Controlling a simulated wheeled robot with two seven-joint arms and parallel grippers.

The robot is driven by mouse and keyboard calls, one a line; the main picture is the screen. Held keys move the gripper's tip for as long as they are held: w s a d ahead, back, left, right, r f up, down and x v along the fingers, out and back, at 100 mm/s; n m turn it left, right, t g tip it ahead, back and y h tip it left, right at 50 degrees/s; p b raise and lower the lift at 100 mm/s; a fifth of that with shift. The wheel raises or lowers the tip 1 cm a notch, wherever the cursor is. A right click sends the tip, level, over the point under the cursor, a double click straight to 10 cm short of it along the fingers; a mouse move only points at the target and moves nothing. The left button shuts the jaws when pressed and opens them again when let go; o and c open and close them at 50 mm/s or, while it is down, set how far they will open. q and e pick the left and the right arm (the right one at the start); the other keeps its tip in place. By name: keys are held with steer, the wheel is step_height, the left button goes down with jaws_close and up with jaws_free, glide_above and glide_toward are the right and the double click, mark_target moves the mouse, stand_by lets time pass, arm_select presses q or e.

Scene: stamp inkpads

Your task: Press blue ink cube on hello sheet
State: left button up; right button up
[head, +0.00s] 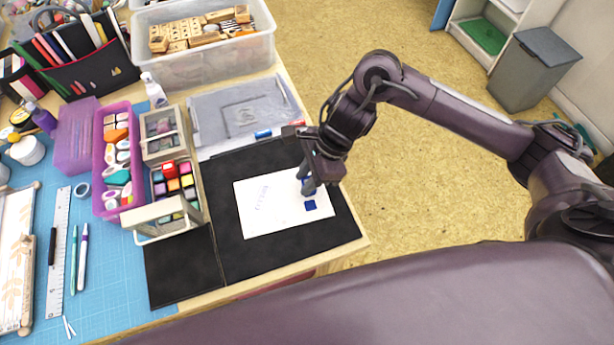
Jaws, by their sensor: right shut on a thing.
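The white hello sheet (268,210) lies on a black mat (235,258) near the table's right edge, with faint writing on its left part. A blue square mark (310,205) shows on the sheet's right part. My right gripper (308,188) points down over the sheet's right side, just behind that mark, and is shut on the blue ink cube (307,185). The cube is mostly hidden by the fingers. It is at or very near the paper; I cannot tell whether it touches. My left gripper is not in view.
An inkpad box (160,222) with several coloured cubes stands left of the mat. A purple tray (98,180), a clear bin of wooden stamps (225,52) and a grey case (205,115) stand around it. The mat's front is clear.

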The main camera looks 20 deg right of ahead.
steer(key=shift+r, duration=0.1)
steer(key=shift+r+p, duration=1.65)
steer(key=shift+r, duration=1.1)
